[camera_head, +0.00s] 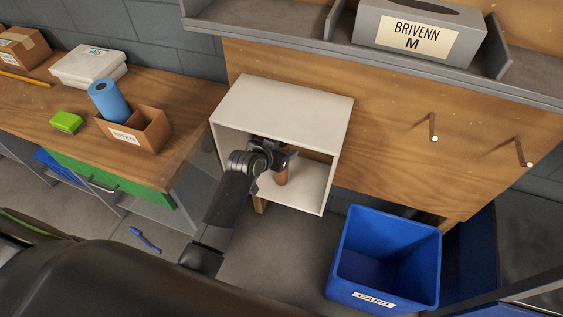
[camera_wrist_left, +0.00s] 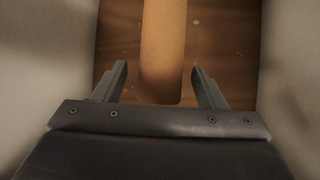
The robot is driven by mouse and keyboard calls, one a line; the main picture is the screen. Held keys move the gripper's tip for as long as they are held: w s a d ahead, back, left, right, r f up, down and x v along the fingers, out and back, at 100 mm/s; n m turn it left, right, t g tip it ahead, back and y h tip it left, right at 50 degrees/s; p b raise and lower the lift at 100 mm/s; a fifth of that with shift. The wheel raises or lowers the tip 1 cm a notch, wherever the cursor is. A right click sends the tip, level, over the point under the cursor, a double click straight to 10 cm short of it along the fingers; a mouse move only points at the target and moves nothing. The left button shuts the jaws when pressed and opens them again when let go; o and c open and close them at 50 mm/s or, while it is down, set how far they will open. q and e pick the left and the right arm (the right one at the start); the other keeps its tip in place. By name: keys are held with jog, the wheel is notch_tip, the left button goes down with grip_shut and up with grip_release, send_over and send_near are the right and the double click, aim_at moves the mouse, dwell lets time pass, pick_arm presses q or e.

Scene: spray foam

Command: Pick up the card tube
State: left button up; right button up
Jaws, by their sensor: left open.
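The card tube (camera_wrist_left: 162,50) is a plain brown cylinder. It stands inside a white open-fronted box cabinet (camera_head: 290,108), and its lower part shows in the head view (camera_head: 281,177). My left gripper (camera_head: 285,160) reaches into the cabinet at the tube. In the left wrist view the left gripper (camera_wrist_left: 160,88) is open, with one finger on each side of the tube's near end and a gap at both sides. In the head view the arm and gripper hide part of the tube. My right gripper is not in view.
The cabinet's side walls (camera_wrist_left: 290,60) stand close on both sides of the gripper. A blue bin (camera_head: 385,255) labelled CARD is on the floor at lower right.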

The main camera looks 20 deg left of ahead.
pick_arm(q)
jog(key=shift+w+f, duration=0.3)
jog(key=shift+w, duration=0.05)
jog(key=shift+c, duration=0.2)
jog(key=c, duration=1.3)
jog(key=shift+o, duration=0.2)
jog(key=shift+d, duration=0.1)
